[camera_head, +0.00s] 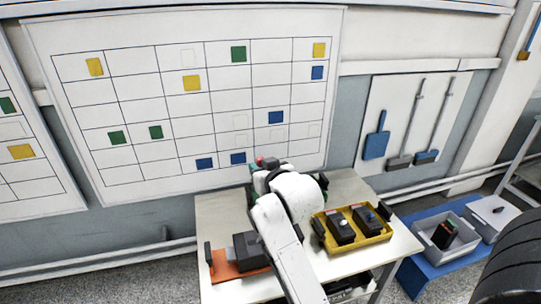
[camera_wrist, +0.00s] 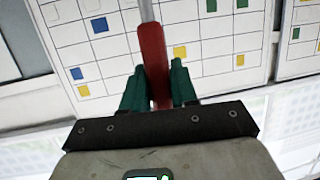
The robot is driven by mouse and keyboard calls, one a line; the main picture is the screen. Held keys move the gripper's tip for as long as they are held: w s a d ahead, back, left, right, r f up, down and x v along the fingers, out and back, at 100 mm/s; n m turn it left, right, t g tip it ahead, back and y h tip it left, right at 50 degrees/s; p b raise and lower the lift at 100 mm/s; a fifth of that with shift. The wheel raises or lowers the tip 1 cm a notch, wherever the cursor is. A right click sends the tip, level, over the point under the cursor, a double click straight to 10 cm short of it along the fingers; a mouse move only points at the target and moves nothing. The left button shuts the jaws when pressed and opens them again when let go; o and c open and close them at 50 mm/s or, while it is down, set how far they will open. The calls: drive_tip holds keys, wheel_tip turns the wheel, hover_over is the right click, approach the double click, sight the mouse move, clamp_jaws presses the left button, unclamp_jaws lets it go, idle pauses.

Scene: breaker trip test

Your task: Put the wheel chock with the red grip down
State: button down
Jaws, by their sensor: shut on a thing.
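The red grip (camera_wrist: 153,62) shows in the wrist view, with a thin pale rod running up from it out of frame. My gripper (camera_wrist: 156,76) is shut on this red grip, one green finger on either side. In the head view a small bit of red (camera_head: 270,162) shows at my gripper (camera_head: 258,166), above the table's back edge. The body of the wheel chock cannot be made out; my white arm covers much of that area.
The table (camera_head: 215,212) holds an orange mat (camera_head: 232,272) with a dark block (camera_head: 247,249) at left and a yellow tray (camera_head: 358,241) with two dark blocks at right. A grey bin (camera_head: 428,244) stands on a blue mat (camera_head: 421,276). A gridded board (camera_head: 130,90) hangs behind.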

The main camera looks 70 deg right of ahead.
drive_tip(key=w+a+f+n+t+y, duration=0.1)
drive_tip(key=w+a+f+n+y, duration=0.1)
drive_tip(key=a+f, duration=0.5)
drive_tip(key=w+a+f+n+t+y, duration=0.1)
drive_tip(key=w+a+f+n+y, duration=0.2)
drive_tip(key=a+f, duration=0.5)
drive_tip(key=w+a+f+n+t+y, duration=0.1)
drive_tip(key=w+a+f+n+y, duration=0.2)
drive_tip(key=a, duration=1.7)
drive_tip(key=w+f+y, duration=0.1)
drive_tip(key=w+f, duration=0.2)
drive_tip(key=f, duration=0.2)
drive_tip(key=shift+w+a+f+t+y, duration=0.15)
drive_tip(key=shift+w+f+t+y, duration=0.05)
drive_tip(key=shift+f+t+y, duration=0.1)
